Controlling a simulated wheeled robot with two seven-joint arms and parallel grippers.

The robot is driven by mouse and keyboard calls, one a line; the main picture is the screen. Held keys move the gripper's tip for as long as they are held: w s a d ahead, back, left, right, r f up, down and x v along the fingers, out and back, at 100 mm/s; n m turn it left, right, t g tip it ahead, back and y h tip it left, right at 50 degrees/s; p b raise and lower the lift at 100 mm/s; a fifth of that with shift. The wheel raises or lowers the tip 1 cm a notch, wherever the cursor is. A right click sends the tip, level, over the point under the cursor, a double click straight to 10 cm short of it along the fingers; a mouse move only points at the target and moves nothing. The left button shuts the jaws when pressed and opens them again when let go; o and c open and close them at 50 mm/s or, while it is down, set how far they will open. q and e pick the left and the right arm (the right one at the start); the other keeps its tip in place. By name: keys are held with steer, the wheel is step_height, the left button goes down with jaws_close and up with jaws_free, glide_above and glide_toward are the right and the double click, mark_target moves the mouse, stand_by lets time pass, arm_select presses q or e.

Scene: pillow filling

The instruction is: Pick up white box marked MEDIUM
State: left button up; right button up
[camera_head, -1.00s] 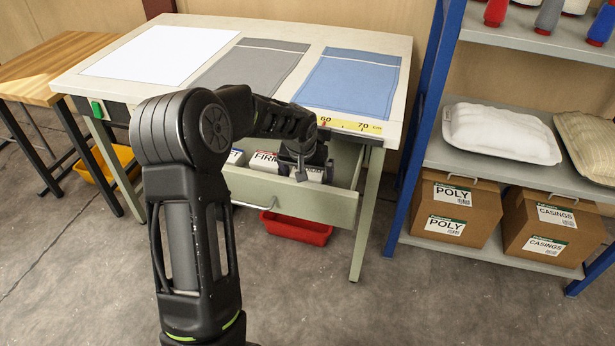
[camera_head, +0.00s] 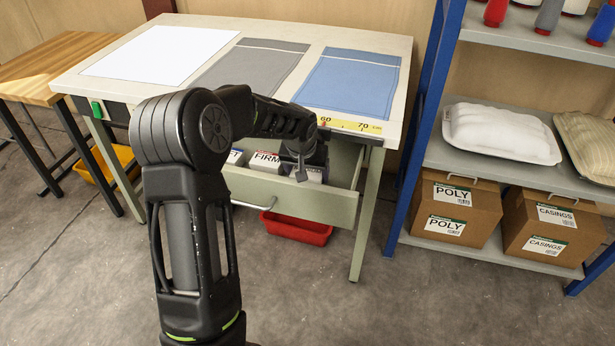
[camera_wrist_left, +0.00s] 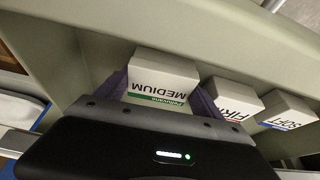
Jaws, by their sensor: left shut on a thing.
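The white box marked MEDIUM (camera_wrist_left: 162,82) is in the left wrist view, between the two fingers of my left gripper (camera_wrist_left: 160,98). My left gripper is shut on it. In the head view my left gripper (camera_head: 301,170) reaches down into the open drawer (camera_head: 290,203), and the arm partly covers the box. A white box marked FIRM (camera_head: 265,161) stands beside it, also seen in the left wrist view (camera_wrist_left: 233,102). A box marked SOFT (camera_wrist_left: 287,110) stands past FIRM. My right gripper is not in view.
The table (camera_head: 225,28) above the drawer carries white, grey and blue cloth pieces. A red bin (camera_head: 296,229) sits below the drawer. A blue-framed shelf (camera_head: 412,130) with pillows and cartons stands to the right. The floor in front is clear.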

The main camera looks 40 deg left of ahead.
arm_select(q)
steer(key=c, duration=0.4)
steer(key=shift+r, duration=0.15)
steer(key=shift+c, duration=0.2)
steer(key=shift+r, duration=0.5)
steer(key=shift+s+d, duration=0.15)
steer(key=shift+s, duration=0.15)
steer(key=s, duration=0.1)
steer(key=s+d+r, duration=0.1)
steer(key=s, duration=0.1)
steer(key=shift+d, duration=0.1)
step_height(320, 180, up, 13)
steer(key=shift+p, duration=0.3)
steer(key=shift+f, duration=0.1)
